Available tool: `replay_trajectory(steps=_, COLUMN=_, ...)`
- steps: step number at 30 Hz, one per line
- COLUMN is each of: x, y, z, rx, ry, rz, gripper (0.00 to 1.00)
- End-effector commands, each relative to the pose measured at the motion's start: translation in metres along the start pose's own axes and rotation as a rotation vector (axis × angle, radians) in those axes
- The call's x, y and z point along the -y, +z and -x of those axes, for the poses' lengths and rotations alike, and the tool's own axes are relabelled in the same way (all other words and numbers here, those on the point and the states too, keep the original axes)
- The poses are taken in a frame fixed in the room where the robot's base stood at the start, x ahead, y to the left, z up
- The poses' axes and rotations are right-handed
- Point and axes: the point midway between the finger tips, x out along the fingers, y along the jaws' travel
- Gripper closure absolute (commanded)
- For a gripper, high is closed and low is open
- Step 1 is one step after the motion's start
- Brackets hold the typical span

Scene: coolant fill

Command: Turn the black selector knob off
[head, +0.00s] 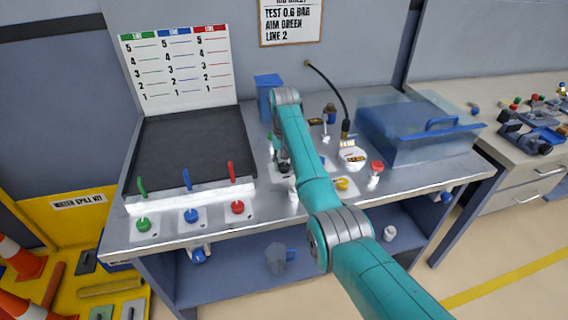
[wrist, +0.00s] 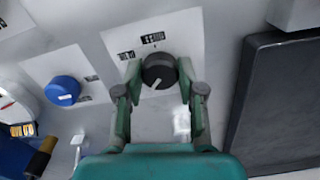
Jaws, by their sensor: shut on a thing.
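The black selector knob (wrist: 160,68) sits on a white labelled plate (wrist: 120,40) in the wrist view. A white pointer line on it points down and slightly left in that picture. My gripper (wrist: 160,73) has one finger on each side of the knob and is shut on it. In the head view my gripper (head: 281,156) is low over the bench, just right of the black board, and my arm hides most of the area around it. The knob is hard to make out there.
A blue knob (wrist: 62,90) is beside the selector plate in the wrist view. The black board (head: 190,150) with green, blue and red levers stands at left. A clear blue-tinted box (head: 420,130) is at right. A black hose (head: 335,90) hangs behind my arm.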

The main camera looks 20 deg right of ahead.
Motion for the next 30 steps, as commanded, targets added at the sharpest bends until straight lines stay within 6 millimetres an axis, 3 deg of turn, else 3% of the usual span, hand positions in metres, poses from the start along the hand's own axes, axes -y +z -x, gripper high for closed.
replay_trajectory(steps=18, x=-0.0012, y=-0.0002, z=-0.0003, rx=0.0, ry=0.0, rz=0.558, gripper=0.96)
replay_trajectory(steps=30, x=-0.0016, y=-0.0005, z=-0.0003, rx=0.001, ry=0.0, rz=0.759, gripper=0.96)
